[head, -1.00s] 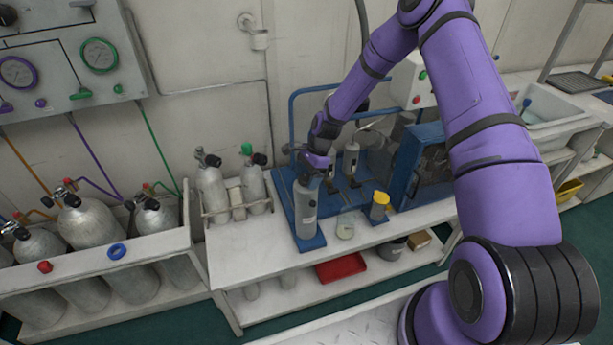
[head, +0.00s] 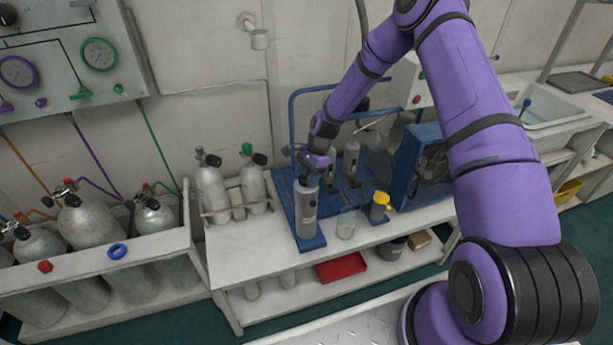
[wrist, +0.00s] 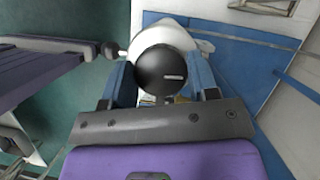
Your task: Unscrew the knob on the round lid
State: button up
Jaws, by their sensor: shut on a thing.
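A grey upright cylinder (head: 306,212) stands on a blue base plate near the front of the white bench. My gripper (head: 309,172) is at its top, reaching down from above and behind. In the wrist view, a round black knob (wrist: 165,68) sits between the two blue fingers of my gripper (wrist: 163,82), which are shut on it. A pale rounded surface (wrist: 192,38) shows past the knob; it looks like the lid or cylinder top. The knob's lower part and threads are hidden.
A clear beaker (head: 346,225) and a yellow-topped container (head: 380,206) stand just right of the cylinder. A blue tube frame (head: 292,125) rises behind. Two grey tanks (head: 213,186) stand left in a rack. A red tray (head: 341,267) lies on the lower shelf.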

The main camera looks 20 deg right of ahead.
jog(key=n+g+h, duration=0.1)
jog(key=n, duration=0.3)
jog(key=shift+w, duration=0.1)
jog(key=n+g+h, duration=0.1)
jog(key=n, duration=0.3)
jog(key=shift+n, duration=0.4)
jog(key=n+g+h, duration=0.1)
jog(key=n+h, duration=0.1)
jog(key=n, duration=0.2)
jog(key=shift+a+n, duration=0.1)
jog(key=shift+n, duration=0.2)
jog(key=n+h, duration=0.1)
jog(key=n, duration=0.2)
jog(key=shift+n, duration=0.3)
jog(key=n+h, duration=0.1)
jog(key=n, duration=0.1)
jog(key=n+h, duration=0.1)
jog(key=n, duration=0.1)
jog(key=shift+a+n+t, duration=0.1)
jog(key=shift+n+t, duration=0.2)
jog(key=shift+t, duration=0.1)
jog(key=n+t+h, duration=0.1)
jog(key=n, duration=0.3)
jog(key=n+t, duration=0.1)
jog(key=n, duration=0.3)
jog(key=shift+n+t+h, duration=0.4)
jog(key=shift+n+t, duration=0.7)
jog(key=shift+n, duration=1.2)
